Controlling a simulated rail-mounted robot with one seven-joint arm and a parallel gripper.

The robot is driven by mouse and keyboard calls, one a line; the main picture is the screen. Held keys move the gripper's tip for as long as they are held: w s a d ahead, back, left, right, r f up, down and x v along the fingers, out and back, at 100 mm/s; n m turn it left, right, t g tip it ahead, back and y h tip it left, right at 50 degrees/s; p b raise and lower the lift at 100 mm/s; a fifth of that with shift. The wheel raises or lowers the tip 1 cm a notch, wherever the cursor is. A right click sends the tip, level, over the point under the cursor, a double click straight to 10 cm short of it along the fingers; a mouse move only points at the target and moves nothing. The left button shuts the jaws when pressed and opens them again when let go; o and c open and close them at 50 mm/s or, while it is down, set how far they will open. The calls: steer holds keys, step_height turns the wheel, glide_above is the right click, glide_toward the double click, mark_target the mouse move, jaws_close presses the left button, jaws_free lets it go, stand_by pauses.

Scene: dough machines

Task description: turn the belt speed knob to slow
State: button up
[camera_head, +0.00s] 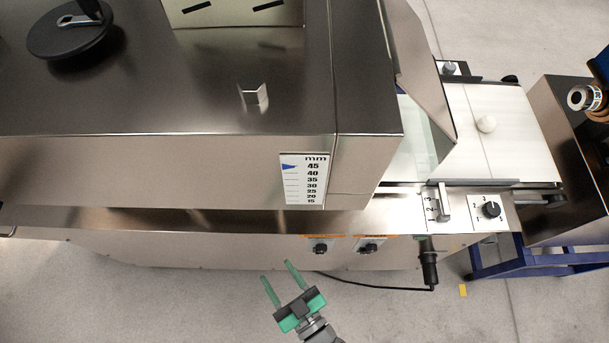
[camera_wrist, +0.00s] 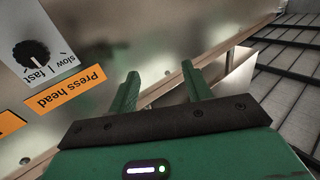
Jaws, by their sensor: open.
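Two small black knobs sit on the machine's front panel under orange labels, a left one (camera_head: 320,247) and a right one (camera_head: 369,247). In the wrist view one knob (camera_wrist: 32,54) has a slow/fast scale and an orange "Press head" label (camera_wrist: 65,90) beside it. Part of a second orange label (camera_wrist: 9,124) shows at the left edge, its text cut off. I cannot read which knob is belt speed. My gripper (camera_head: 277,270) is open and empty, in front of and below the left knob, touching nothing. Its green fingers (camera_wrist: 160,70) show apart in the wrist view.
A third knob (camera_head: 491,209) with a numbered scale and a lever (camera_head: 443,203) are on the right-hand ledge. A black plug (camera_head: 428,263) with a cable hangs below. Floor in front is clear.

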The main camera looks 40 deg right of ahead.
steer(key=s+d+f+m+g+h, duration=0.1)
steer(key=s+d+f+m+h, duration=0.1)
steer(key=s+d+f+h, duration=0.25)
steer(key=s+d+f+m+g+h, duration=0.1)
steer(key=s+d+m+g+h, duration=0.15)
steer(key=s+d, duration=0.45)
steer(key=m+g+h, duration=0.1)
steer(key=m+h, duration=0.1)
steer(key=h, duration=0.1)
glide_toward(372, 251)
steer(key=b+x, duration=0.3)
steer(key=x, duration=0.5)
steer(key=shift+w+d+r, duration=0.15)
steer(key=shift+w, duration=0.05)
steer(key=c, duration=1)
